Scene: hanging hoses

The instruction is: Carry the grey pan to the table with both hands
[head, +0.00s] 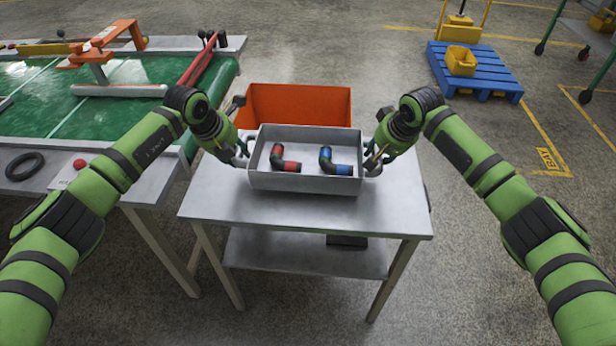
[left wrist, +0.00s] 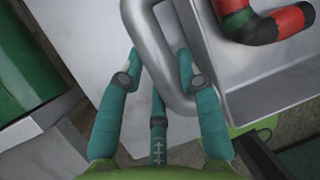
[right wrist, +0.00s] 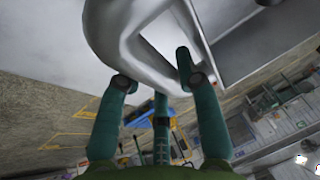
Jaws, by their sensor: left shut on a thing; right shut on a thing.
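The grey pan (head: 305,183) is level over the small metal table (head: 215,195); I cannot tell whether its bottom touches the top. Inside lie a red and black elbow hose piece (head: 285,166) and a blue and black one (head: 337,169). My left gripper (head: 240,156) is shut on the pan's left handle, a grey loop that also shows in the left wrist view (left wrist: 160,50). My right gripper (head: 375,163) is shut on the right handle, seen close in the right wrist view (right wrist: 150,62).
An orange bin (head: 300,103) stands just behind the pan. A green-topped bench (head: 120,115) is close on the left. The table's front strip is bare, with a lower shelf (head: 300,255) below. A blue pallet (head: 475,70) with a yellow bin is far right.

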